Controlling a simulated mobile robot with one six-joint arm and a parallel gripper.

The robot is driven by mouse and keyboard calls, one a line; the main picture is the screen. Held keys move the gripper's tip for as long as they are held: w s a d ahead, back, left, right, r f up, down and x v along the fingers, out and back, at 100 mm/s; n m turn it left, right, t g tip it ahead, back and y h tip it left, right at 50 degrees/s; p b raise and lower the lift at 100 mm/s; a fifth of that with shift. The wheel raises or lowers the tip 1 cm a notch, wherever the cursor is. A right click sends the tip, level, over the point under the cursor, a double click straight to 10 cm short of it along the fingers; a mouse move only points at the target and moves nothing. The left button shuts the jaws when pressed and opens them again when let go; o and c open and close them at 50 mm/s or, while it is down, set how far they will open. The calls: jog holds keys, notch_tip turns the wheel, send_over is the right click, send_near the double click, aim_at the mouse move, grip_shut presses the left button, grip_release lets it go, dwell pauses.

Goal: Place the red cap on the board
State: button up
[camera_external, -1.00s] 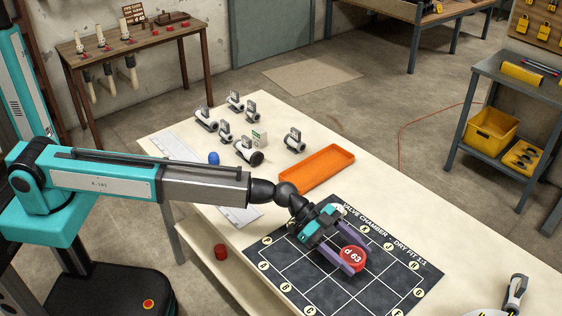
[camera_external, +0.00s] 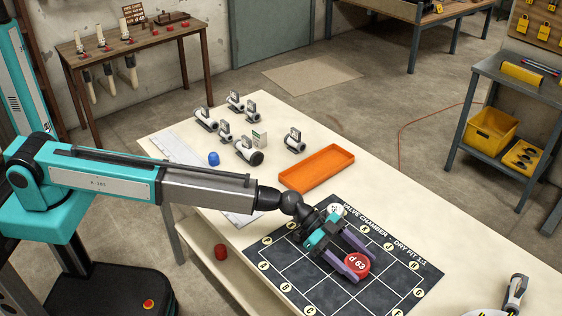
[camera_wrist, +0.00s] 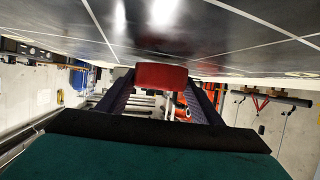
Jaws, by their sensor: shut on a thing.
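The red cap (camera_external: 356,264), marked "d 63", is between the fingers of my gripper (camera_external: 351,263), which is shut on it. It also shows in the wrist view (camera_wrist: 161,77), held between the two dark fingers, close to the board surface. The board (camera_external: 300,281) is a dark grid with lettered round marks and "VALVE CHAMBER DRY FIT 1:1" along one edge. The cap is over the board's middle right part. I cannot tell whether it touches the board.
An orange tray (camera_external: 317,168) lies behind the board. Several grey pipe fittings and a blue cap (camera_external: 213,158) are at the far left of the table. Another red cap (camera_external: 221,252) sits on the lower shelf.

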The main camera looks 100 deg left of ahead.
jog(key=shift+f, duration=0.35)
jog(key=shift+f, duration=0.15)
jog(key=o, duration=1.1)
jog(key=shift+c, duration=0.2)
jog(key=shift+r, duration=0.2)
jog(key=shift+s+a+r, duration=0.1)
jog(key=shift+s+a, duration=0.2)
jog(key=shift+s, duration=0.2)
jog(key=shift+b+v, duration=1.6)
jog(key=shift+v, duration=3.8)
